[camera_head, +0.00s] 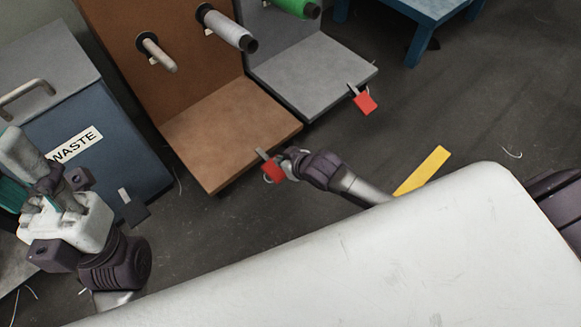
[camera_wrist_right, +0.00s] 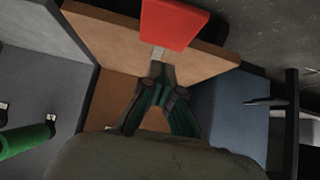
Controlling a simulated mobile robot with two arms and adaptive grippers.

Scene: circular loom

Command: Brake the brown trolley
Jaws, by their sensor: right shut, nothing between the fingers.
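The brown trolley (camera_head: 233,127) stands at the upper middle in the head view. Its red brake pedal (camera_head: 273,171) sticks out from the near edge of its base on a short grey lever. The pedal and brown base (camera_wrist_right: 205,42) also show in the right wrist view, with the red pedal (camera_wrist_right: 174,24) at the top. My right gripper (camera_head: 285,160) is shut and empty, right beside the pedal and lever; I cannot tell whether it touches. Its fingertips (camera_wrist_right: 163,73) lie close to the lever in the wrist view. My left gripper (camera_head: 50,197) is at the left; its finger state is unclear.
A grey trolley (camera_head: 310,77) with its own red pedal (camera_head: 365,103) and a green spool (camera_head: 298,7) stands to the right. A blue waste bin (camera_head: 110,155) stands left. A white surface (camera_head: 380,260) fills the foreground. Dark floor (camera_head: 470,100) lies open at right.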

